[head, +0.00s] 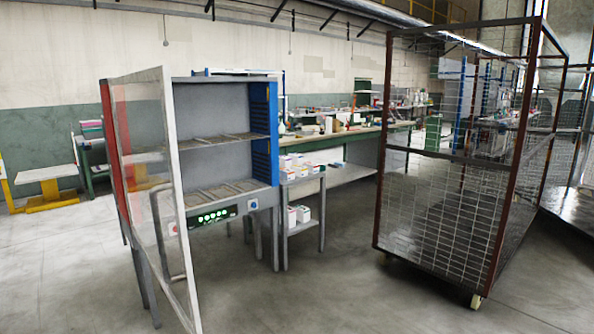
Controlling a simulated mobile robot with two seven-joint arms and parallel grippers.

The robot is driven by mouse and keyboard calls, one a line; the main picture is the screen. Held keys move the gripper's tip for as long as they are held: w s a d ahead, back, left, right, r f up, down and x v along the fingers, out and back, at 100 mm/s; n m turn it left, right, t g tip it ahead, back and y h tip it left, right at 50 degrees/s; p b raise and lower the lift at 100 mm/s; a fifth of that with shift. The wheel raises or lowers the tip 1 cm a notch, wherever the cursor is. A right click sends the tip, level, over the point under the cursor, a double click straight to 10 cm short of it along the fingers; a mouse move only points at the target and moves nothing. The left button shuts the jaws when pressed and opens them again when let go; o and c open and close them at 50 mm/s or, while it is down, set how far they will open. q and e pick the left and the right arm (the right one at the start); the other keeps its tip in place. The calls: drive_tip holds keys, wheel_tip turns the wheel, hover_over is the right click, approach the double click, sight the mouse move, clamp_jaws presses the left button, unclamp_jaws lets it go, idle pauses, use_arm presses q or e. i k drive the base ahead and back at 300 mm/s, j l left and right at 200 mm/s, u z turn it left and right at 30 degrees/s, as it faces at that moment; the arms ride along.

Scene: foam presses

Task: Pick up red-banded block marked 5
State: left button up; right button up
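Several small white blocks with coloured bands (296,162) stand on top of a grey side stand, right of the cabinet. A few more white blocks (303,214) stand on the stand's lower shelf. Some bands look red or orange, but the blocks are too small to read any number, so I cannot tell which is marked 5. Neither of my grippers is in view.
A grey cabinet (213,124) with empty racks stands left of the side stand (322,178). Its framed clear door (150,165) is swung open toward me. A wheeled wire-mesh cage (440,210) stands at the right. The floor (310,285) between them is clear.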

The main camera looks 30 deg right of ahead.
sight(313, 168)
drive_tip(key=i+l+z, duration=0.55)
drive_tip(key=i+z, duration=0.2)
drive_tip(key=i, duration=0.2)
drive_tip(key=i+z, duration=0.35)
drive_tip(key=i, duration=2.1)
drive_tip(key=i+l, duration=0.1)
drive_tip(key=i, duration=0.75)
drive_tip(key=i+l+u, duration=0.15)
drive_tip(key=i+u, duration=0.3)
drive_tip(key=i, duration=0.15)
drive_tip(key=i+l+u, duration=0.35)
drive_tip(key=i+u, duration=0.15)
drive_tip(key=i+l+u, duration=0.45)
drive_tip(key=i+l, duration=0.15)
